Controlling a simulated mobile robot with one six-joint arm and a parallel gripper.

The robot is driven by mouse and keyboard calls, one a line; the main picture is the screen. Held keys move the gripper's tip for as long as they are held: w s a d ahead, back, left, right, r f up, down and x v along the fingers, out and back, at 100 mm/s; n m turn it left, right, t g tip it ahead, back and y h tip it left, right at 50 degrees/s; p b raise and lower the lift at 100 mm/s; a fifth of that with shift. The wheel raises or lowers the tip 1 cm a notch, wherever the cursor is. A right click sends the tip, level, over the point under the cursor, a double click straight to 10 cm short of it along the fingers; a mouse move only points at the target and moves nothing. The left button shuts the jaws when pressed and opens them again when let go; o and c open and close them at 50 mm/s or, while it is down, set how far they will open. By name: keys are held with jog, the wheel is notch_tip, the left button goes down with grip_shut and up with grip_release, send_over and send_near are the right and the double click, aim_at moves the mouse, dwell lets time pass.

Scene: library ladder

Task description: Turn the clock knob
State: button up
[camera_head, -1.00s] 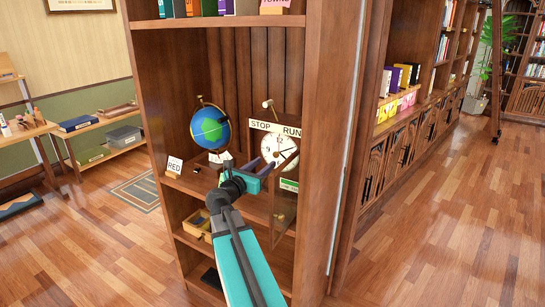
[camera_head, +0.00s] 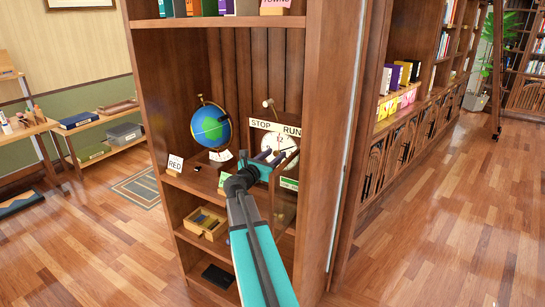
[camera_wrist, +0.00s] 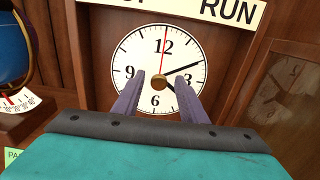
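The clock (camera_head: 291,146) stands in the bookcase under a STOP and RUN sign (camera_head: 277,128). In the wrist view its white face (camera_wrist: 130,55) has black numerals, black hands and a thin red hand. A small brass knob (camera_wrist: 158,81) is at the middle of the face. My gripper (camera_wrist: 160,75) is open, with its two purple fingers on either side of the knob. I cannot tell whether they touch it. In the head view my gripper (camera_head: 277,157) is in front of the clock and hides part of its face.
A globe (camera_head: 210,126) stands left of the clock, with a RED card (camera_head: 175,164) nearby. A glazed wooden door (camera_wrist: 285,85) stands open at the clock's right. A yellow box (camera_head: 206,223) sits on the shelf below.

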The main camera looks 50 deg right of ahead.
jog(key=shift+c, duration=0.3)
grip_shut()
jog(key=shift+w+a+f, duration=0.1)
jog(key=shift+a, duration=0.15)
jog(key=shift+d, duration=0.1)
jog(key=shift+d+m+b, duration=0.1)
jog(key=shift+m+b, duration=0.2)
jog(key=shift+b, duration=0.2)
